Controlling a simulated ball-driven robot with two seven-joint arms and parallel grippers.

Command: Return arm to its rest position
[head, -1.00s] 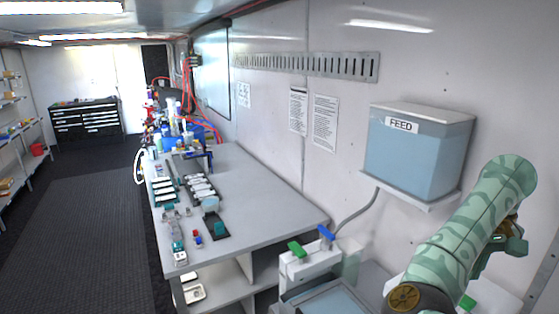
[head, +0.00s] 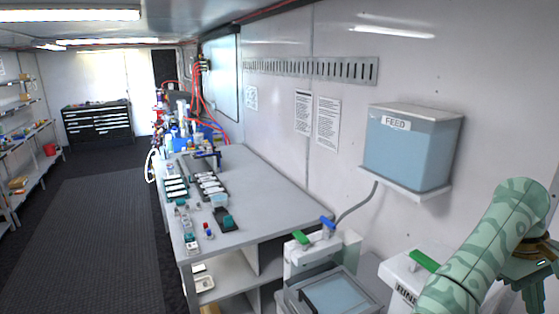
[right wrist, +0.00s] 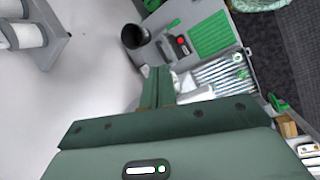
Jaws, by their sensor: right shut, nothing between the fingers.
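My right arm (head: 490,240), in green camouflage, rises at the lower right of the head view and bends down at the right edge. In the right wrist view my right gripper (right wrist: 157,75) has its two dark green fingers together, with nothing between them. It hangs above a grey surface with equipment on it, apart from the objects below. My left arm and gripper do not show in any view.
The FEED tank (head: 410,150) sits on a wall shelf left of my arm. A valve with a green handle (head: 423,261) stands close to the arm. The grey bench (head: 270,195) holds small parts. In the wrist view, a black cup (right wrist: 135,36) and a green mat (right wrist: 212,33) lie below.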

